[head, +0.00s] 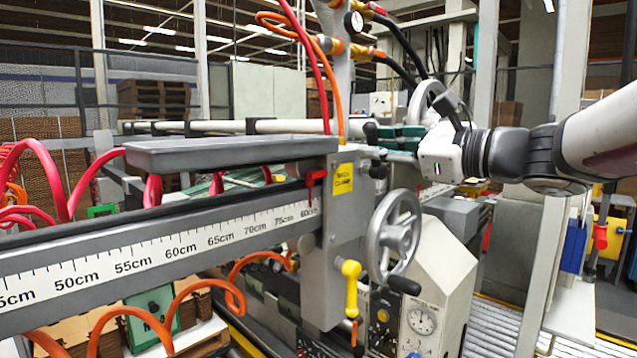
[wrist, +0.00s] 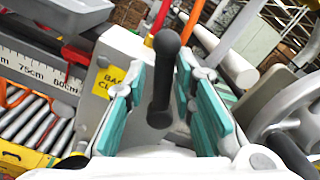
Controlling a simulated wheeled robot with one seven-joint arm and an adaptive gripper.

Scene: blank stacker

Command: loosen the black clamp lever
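The black clamp lever (wrist: 162,85) is a short dark bar with a rounded knob at each end. In the wrist view it stands nearly upright between the teal-padded fingers of my gripper (wrist: 161,78). The fingers are open, one on each side of the lever, with a visible gap to both pads. In the head view the lever's upper knob (head: 371,132) shows just left of my gripper (head: 392,137), beside the grey post. The middle of the lever is partly hidden there.
A yellow label (head: 343,178) marks the post next to the lever. A grey handwheel (head: 394,236) stands below right, and a yellow-handled lever (head: 351,287) hangs lower. Red and orange hoses (head: 302,60) rise close behind the post. A ruled beam (head: 160,248) runs left.

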